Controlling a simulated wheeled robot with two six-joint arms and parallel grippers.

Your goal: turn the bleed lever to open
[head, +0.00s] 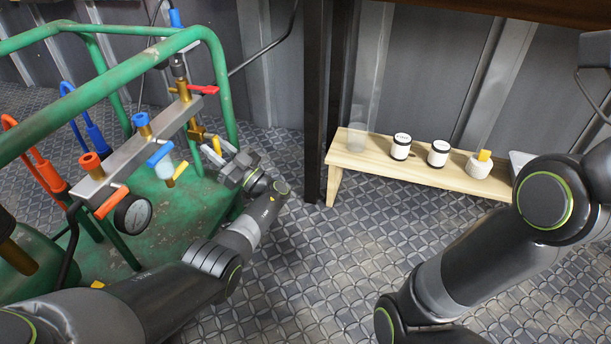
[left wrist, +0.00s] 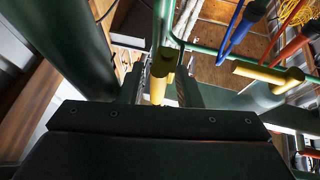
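The grey manifold bar (head: 140,150) sits on a green cart frame and carries several coloured levers. They include a red lever (head: 203,89), a blue lever (head: 160,154), an orange lever (head: 112,203) and a yellow lever (head: 180,171). No label shows which is the bleed lever. My left gripper (head: 218,153) is beside the right end of the bar, below the red lever. In the left wrist view a yellow handle (left wrist: 160,80) lies between my left gripper's two spread fingers (left wrist: 162,92); I cannot tell if they touch it. My right gripper is out of view.
The green cart rail (head: 110,40) arches over the manifold, and a round gauge (head: 133,213) hangs below it. The patterned floor (head: 320,270) between is clear.

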